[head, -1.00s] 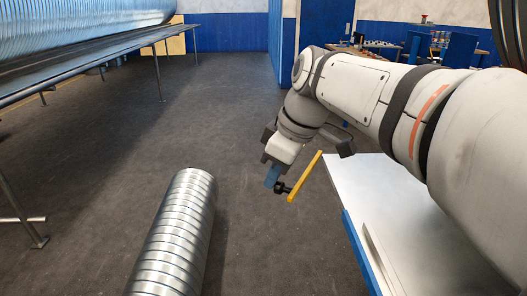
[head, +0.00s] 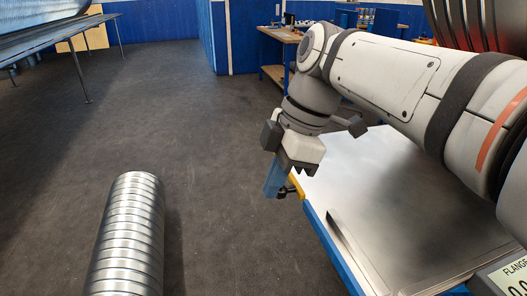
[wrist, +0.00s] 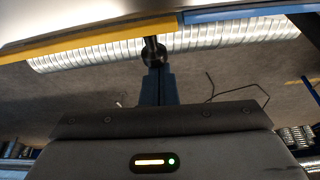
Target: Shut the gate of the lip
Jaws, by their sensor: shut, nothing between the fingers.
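The gate is a yellow bar (head: 297,185) at the far end of the blue lip (head: 330,246) along the table's left edge. In the wrist view the yellow gate (wrist: 90,40) and the blue lip (wrist: 250,12) run nearly in one line, with a thin gap between them. A black knob (wrist: 153,52) sits on the gate near that gap. My gripper (head: 273,187) has its blue fingers pressed together, with nothing between them. In the wrist view the fingertips (wrist: 157,75) are at the knob, touching or very close. The gate's far part is hidden behind my gripper in the head view.
A ribbed metal duct (head: 128,235) lies on the floor to the left. The table's bare metal top (head: 400,200) is to the right, with a raised strip (head: 358,255) near its left edge. A workbench (head: 280,35) stands behind. Dark floor between is clear.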

